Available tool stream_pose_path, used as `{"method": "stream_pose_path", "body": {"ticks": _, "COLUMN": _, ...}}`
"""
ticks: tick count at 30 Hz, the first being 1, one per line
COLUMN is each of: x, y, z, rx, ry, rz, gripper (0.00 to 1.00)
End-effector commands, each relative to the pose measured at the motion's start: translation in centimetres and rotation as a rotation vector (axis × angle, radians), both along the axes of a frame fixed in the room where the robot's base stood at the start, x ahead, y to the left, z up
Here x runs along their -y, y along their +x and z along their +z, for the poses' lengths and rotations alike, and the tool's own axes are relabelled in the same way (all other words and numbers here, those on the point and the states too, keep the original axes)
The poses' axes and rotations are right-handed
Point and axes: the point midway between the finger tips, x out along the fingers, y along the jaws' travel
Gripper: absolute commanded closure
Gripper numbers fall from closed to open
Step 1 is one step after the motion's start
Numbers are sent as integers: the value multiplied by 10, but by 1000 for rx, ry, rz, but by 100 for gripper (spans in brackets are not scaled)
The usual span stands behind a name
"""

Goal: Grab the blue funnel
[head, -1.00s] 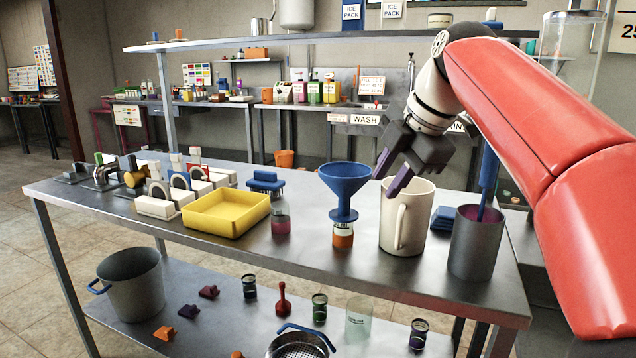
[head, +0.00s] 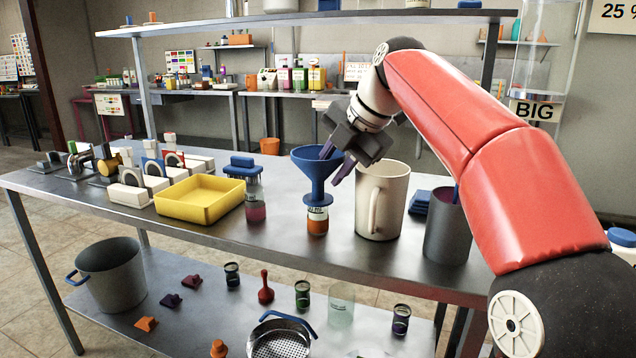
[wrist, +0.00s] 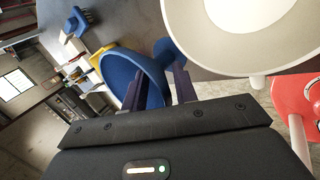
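The blue funnel (head: 308,165) stands upright, its spout in a small jar with orange contents (head: 317,226) on the metal table. It also shows in the wrist view (wrist: 122,68), with its wide bowl to the left and its lower disc above. My gripper (head: 328,171) is at the right side of the funnel's bowl, with its purple fingers apart. In the wrist view my gripper (wrist: 158,72) has one finger in front of the bowl's opening and the other outside its right wall. I cannot tell whether either finger touches it.
A large cream mug (head: 383,205) stands close right of the funnel. A grey metal pot (head: 447,238) stands further right. A jar with pink liquid (head: 256,205) and a yellow tray (head: 201,203) are to the left. A shelf (head: 340,20) runs above the table's back.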

Motion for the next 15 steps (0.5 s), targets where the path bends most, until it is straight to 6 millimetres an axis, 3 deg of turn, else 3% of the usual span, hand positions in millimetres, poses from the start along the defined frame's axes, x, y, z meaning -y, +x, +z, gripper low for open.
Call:
{"method": "stream_pose_path", "body": {"ticks": 5, "x": 0, "y": 0, "z": 0, "rx": 0, "ry": 0, "rz": 0, "gripper": 71}}
{"method": "stream_pose_path", "body": {"ticks": 11, "x": 0, "y": 0, "z": 0, "rx": 0, "ry": 0, "rz": -1, "gripper": 98}}
{"method": "stream_pose_path", "body": {"ticks": 15, "x": 0, "y": 0, "z": 0, "rx": 0, "ry": 0, "rz": -1, "gripper": 100}}
